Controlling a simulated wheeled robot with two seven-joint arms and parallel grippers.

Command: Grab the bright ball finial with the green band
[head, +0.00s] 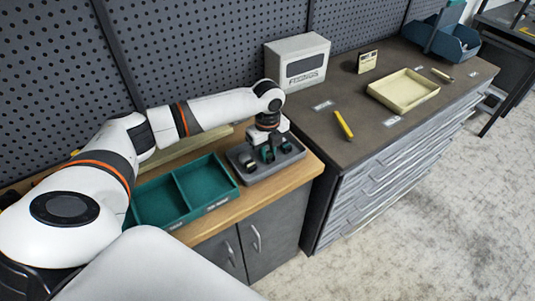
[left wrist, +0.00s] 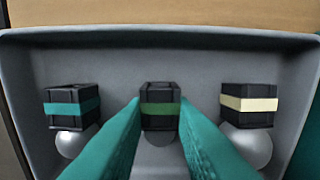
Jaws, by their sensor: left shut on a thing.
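My left gripper (head: 268,146) points down into a grey tray (head: 246,178) on the wooden bench top. In the left wrist view its two teal fingers (left wrist: 160,116) close on the middle finial, a black block with a green band (left wrist: 160,95). The ball under that block is mostly hidden between the fingers, so its brightness is hard to tell. A finial with a teal band (left wrist: 72,107) and a pale silver ball stands to the left. One with a cream band (left wrist: 247,104) and a silver ball stands to the right. My right gripper is not in view.
A teal two-compartment bin (head: 205,207) sits left of the tray. A dark pegboard (head: 200,50) rises behind.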

